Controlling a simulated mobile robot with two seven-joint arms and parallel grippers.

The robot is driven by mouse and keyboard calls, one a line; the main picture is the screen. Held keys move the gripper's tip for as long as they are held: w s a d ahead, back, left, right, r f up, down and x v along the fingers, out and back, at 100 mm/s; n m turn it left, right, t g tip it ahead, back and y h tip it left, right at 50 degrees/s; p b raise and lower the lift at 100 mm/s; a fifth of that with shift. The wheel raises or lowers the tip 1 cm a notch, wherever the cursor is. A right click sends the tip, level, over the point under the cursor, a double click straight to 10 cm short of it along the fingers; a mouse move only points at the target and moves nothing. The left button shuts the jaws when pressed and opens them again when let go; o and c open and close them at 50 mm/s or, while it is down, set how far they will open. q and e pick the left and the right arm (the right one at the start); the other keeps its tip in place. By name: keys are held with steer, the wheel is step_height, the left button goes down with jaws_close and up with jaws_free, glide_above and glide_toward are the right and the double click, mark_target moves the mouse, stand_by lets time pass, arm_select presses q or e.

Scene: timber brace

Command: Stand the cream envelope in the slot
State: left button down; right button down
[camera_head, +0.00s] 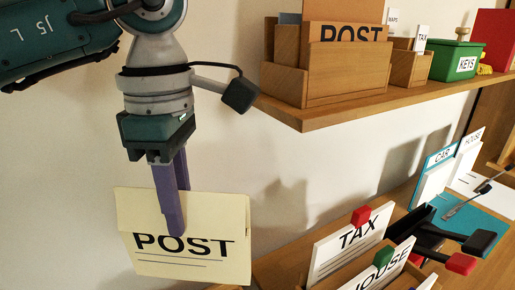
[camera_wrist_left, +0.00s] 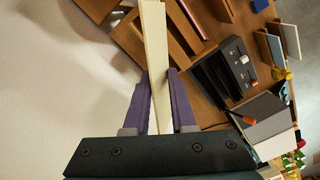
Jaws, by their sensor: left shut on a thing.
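The cream envelope (camera_head: 215,215), printed POST, hangs upright from my left gripper (camera_head: 174,228) in the head view, left of the shelf and desk. The purple fingers are shut on it, one across its front face. In the left wrist view the envelope (camera_wrist_left: 154,40) is seen nearly edge-on between the two fingers (camera_wrist_left: 158,82). A wooden holder (camera_head: 345,78) with a brown card printed POST stands on the shelf, higher and to the right of the envelope. Which slot is the task's one I cannot tell. My right gripper is not seen.
The wooden shelf (camera_head: 400,97) also carries a small TAX box (camera_head: 410,68) and a green KEYS box (camera_head: 455,62). Below, TAX (camera_head: 348,248) and HOUSE (camera_head: 385,268) cards stand in a rack. A blue folder (camera_head: 480,205) lies at right. Bare wall is behind the envelope.

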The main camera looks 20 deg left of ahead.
mark_target(174, 267)
arm_select(q)
steer(key=f+n, duration=0.1)
steer(key=n, duration=0.1)
steer(key=a+f+n, duration=0.1)
steer(key=f+n, duration=0.1)
steer(key=s+a+f+n, duration=0.1)
steer(key=f+n, duration=0.1)
steer(key=shift+a+n, duration=0.2)
steer(key=shift+n, duration=0.2)
steer(key=shift+f+b, duration=0.2)
steer(key=shift+b, duration=0.2)
steer(key=shift+f+b, duration=1.9)
steer(key=shift+f, duration=0.35)
steer(key=shift+f+b, duration=2.7)
steer(key=shift+f, duration=0.1)
